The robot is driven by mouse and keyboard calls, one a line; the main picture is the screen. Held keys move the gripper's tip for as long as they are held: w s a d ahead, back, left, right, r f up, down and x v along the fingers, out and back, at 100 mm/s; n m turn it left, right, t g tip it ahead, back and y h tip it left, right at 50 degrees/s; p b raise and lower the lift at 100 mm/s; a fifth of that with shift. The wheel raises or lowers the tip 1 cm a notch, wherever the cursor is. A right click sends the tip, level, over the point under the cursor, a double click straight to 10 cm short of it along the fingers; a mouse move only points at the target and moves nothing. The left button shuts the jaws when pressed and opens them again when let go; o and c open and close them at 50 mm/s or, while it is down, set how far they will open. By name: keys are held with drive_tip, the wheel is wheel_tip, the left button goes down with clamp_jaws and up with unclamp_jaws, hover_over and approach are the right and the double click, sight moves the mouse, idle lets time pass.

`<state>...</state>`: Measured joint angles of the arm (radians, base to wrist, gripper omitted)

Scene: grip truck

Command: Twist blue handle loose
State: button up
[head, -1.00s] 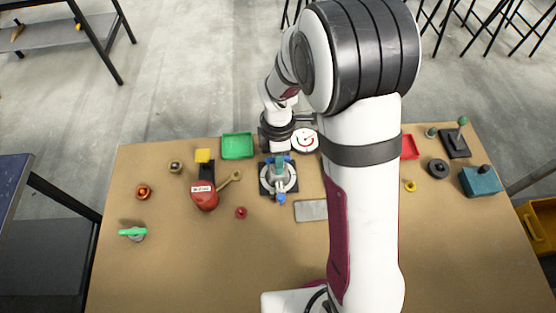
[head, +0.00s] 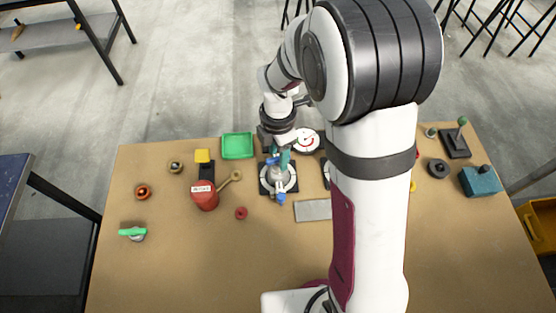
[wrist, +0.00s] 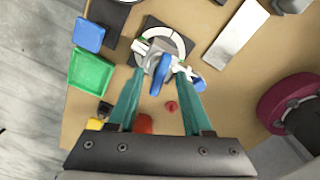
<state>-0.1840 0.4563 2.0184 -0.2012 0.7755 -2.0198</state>
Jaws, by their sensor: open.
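The valve-like fixture is a grey body on a round white plate with a dark base (head: 264,190); it also shows in the wrist view (wrist: 178,42). A blue handle (wrist: 160,76) stands between the teal fingertips of my gripper (wrist: 168,68). The fingers are apart, and I cannot tell whether either touches the handle. In the head view the handle's blue part (head: 272,160) shows beside a teal finger, with my gripper (head: 280,164) over the fixture. A second blue knob (head: 281,198) sits at the fixture's near side.
A green tray (head: 237,146) stands behind left. A red canister-like object (head: 204,196) and a red button (head: 241,213) are left of the fixture. A grey plate (head: 313,210) lies to its right, and a dial (head: 306,139) stands behind right. The front table is clear.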

sight(278, 158)
drive_tip(key=shift+r, duration=2.55)
drive_tip(key=s+d+r+m+y, duration=0.1)
drive_tip(key=s+r+m, duration=0.3)
drive_tip(key=s+m, duration=0.7)
drive_tip(key=s+d+r+m, duration=0.2)
drive_tip(key=s+m, duration=0.9)
drive_tip(key=m, duration=0.6)
drive_tip(key=shift+r+m+y, duration=0.3)
drive_tip(key=shift+r+y, duration=0.1)
drive_tip(key=shift+r, duration=0.45)
